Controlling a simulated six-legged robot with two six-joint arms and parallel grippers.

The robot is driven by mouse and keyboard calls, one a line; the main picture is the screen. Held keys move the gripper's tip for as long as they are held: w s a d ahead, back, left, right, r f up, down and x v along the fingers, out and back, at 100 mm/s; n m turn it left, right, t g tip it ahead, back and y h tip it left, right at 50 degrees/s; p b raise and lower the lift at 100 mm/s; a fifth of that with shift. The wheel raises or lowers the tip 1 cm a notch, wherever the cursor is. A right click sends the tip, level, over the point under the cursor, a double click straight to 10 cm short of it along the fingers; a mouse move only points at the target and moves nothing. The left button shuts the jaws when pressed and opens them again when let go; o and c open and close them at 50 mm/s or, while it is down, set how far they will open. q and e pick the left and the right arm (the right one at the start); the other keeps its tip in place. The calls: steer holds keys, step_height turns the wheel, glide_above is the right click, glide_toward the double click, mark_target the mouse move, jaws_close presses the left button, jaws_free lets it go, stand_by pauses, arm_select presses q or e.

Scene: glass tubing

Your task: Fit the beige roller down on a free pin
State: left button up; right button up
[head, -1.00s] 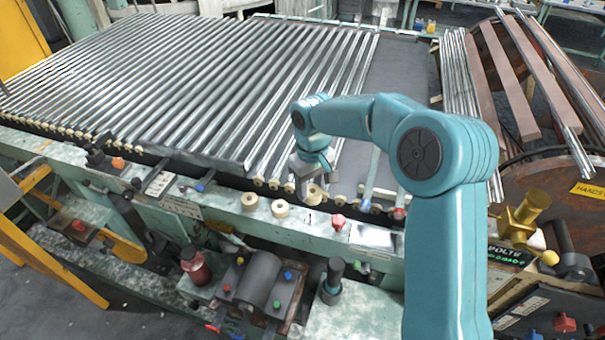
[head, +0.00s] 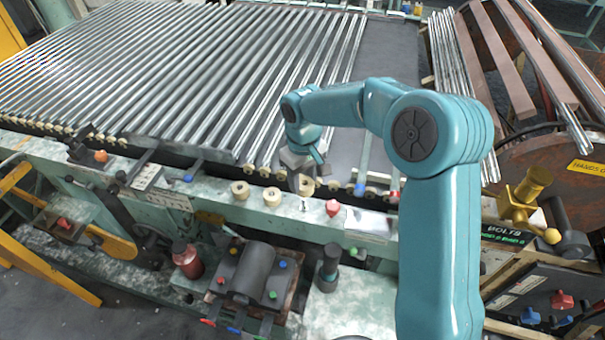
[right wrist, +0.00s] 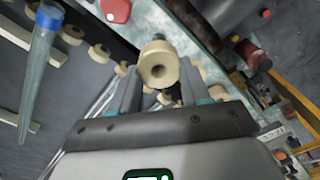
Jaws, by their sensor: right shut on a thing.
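My right gripper (head: 304,181) is shut on a beige roller (head: 306,186) just above the pale green rail (head: 335,222). In the right wrist view the roller (right wrist: 158,66) sits between the two grey fingers, its round bore facing the camera. A small dark pin (head: 304,205) stands bare on the rail, just in front of the held roller in the head view. Two more beige rollers, one at the left (head: 241,190) and one nearer (head: 272,196), stand on the rail to the left; any pins under them are hidden. My left gripper is not in view.
A red knob (head: 332,207) stands on the rail right of the bare pin. Long metal tubes (head: 215,75) with beige end rollers lie behind the rail. A blue-tipped bar (head: 361,170) is near my gripper's right. A yellow brass fitting (head: 524,195) is farther right.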

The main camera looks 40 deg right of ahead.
mark_target(303, 179)
steer(key=f, duration=0.1)
steer(key=w+f+b, duration=0.1)
steer(key=f, duration=0.1)
steer(key=shift+d+f+b, duration=0.15)
steer(key=shift+f+b, duration=0.05)
steer(key=shift+b, duration=0.1)
steer(key=shift+s, duration=0.15)
steer(key=shift+s+r, duration=0.15)
steer(key=shift+s, duration=0.05)
steer(key=shift+w, duration=0.25)
steer(key=shift+s, duration=0.25)
steer(key=shift+w, duration=0.15)
